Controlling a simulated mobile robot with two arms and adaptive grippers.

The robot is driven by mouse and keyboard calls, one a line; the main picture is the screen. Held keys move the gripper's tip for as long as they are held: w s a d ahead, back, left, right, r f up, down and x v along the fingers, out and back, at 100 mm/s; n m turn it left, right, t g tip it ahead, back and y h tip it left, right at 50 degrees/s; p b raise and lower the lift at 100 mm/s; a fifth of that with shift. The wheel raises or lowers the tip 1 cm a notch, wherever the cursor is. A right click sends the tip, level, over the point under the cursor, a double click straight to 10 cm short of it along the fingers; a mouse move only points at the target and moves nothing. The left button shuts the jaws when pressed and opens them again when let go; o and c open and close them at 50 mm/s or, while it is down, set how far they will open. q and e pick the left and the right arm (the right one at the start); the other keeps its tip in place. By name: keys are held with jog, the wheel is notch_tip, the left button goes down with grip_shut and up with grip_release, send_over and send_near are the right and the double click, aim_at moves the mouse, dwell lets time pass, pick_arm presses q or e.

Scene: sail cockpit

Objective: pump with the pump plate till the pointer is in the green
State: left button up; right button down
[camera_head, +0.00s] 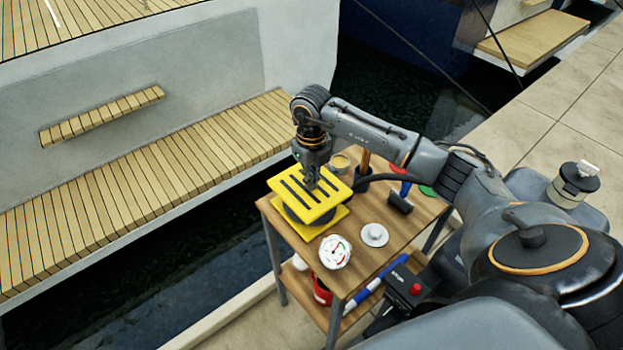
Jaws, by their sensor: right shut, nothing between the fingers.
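The pump plate (308,196) is a yellow slab with dark stripes. It sits above a dark round body and a lower yellow plate on the small wooden cart. My right gripper (312,184) points down at the top of the plate, shut and empty, with its fingertips at or just above the surface; I cannot tell if they touch. A round white gauge (335,251) stands at the cart's front edge. It has green and red marks, but the pointer is too small to read surely. My left gripper is not in view.
On the cart top (352,226) are a white lidded disc (374,235), a dark-headed tool (399,201) and a cup with a wooden handle (363,175). A red container (322,290) stands on the lower shelf. Dark water separates the dock from the boat's slatted step (140,185).

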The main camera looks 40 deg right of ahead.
aim_at(312, 196)
notch_tip(312, 196, down, 6)
jog(key=b, duration=0.4)
jog(key=shift+r, duration=0.25)
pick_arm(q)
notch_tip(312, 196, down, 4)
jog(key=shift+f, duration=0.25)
pick_arm(e)
jog(key=shift+s, duration=0.2)
